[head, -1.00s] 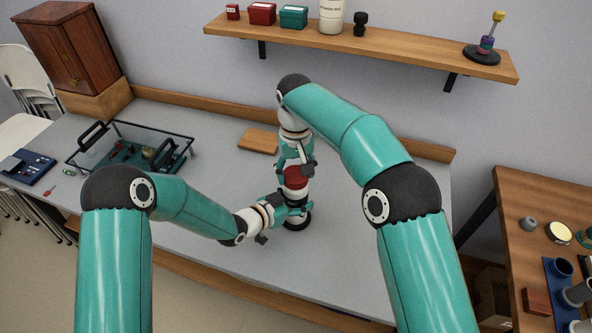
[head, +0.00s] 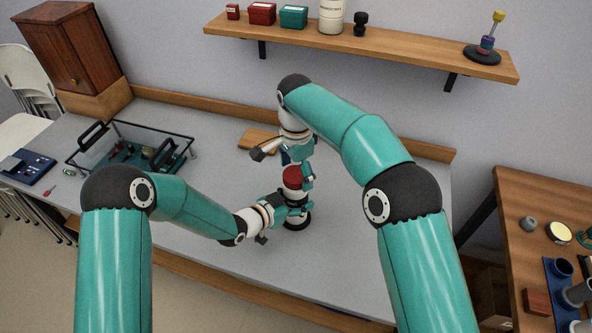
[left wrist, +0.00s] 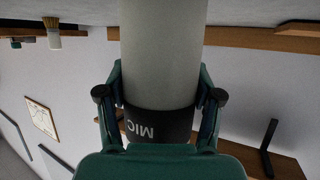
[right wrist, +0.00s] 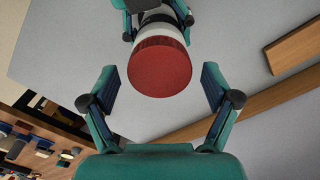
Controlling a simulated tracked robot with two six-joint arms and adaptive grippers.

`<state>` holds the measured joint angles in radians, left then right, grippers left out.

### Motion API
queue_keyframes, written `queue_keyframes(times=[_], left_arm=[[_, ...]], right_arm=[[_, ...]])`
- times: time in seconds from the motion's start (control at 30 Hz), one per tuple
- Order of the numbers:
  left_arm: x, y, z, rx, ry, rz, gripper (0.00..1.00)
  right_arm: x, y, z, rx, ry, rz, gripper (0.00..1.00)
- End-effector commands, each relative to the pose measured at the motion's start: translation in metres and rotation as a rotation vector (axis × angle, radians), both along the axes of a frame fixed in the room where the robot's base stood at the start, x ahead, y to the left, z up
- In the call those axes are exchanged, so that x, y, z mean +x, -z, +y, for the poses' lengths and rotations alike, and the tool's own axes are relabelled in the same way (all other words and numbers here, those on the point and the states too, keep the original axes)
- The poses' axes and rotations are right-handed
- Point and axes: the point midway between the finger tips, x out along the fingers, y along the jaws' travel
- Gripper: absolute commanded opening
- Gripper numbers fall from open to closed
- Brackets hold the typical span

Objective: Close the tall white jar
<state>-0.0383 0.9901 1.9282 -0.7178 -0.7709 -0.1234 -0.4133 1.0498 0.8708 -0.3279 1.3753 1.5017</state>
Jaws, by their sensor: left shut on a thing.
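The tall white jar (head: 293,197) stands upright on the table, mostly hidden by my grippers in the head view. In the left wrist view its pale body (left wrist: 163,45) and a black band with "MIC" on it, upside down, fill the middle. A red lid (right wrist: 160,68) sits on top of the jar; whether it is fully seated I cannot tell. My left gripper (left wrist: 160,97) is shut on the jar's side. My right gripper (right wrist: 160,82) is open above the lid, its fingers spread apart and clear of it in the right wrist view.
A wooden board (head: 258,140) lies behind the jar. A black-framed tray (head: 118,172) and a blue block (head: 27,167) are at the left. A wooden shelf (head: 400,49) hangs on the wall. A wooden side table (head: 510,215) with several items stands at the right.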

Motion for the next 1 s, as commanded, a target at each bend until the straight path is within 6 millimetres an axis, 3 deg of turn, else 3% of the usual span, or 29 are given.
queue_keyframes(times=[0.27, 0.67, 1.0], left_arm=[[0.0, 0.0, 0.0, -0.001, -0.001, 0.002, 0.0], [0.0, 0.0, 0.0, -0.001, -0.001, 0.003, 0.0], [0.0, 0.0, 0.0, -0.001, -0.001, 0.003, 0.0]], right_arm=[[-0.001, -0.002, 0.001, 0.001, -0.002, 0.001, 0.88], [-0.001, -0.043, 0.001, 0.0, -0.002, 0.001, 0.88], [-0.001, -0.045, 0.001, 0.001, -0.004, 0.003, 0.85]])
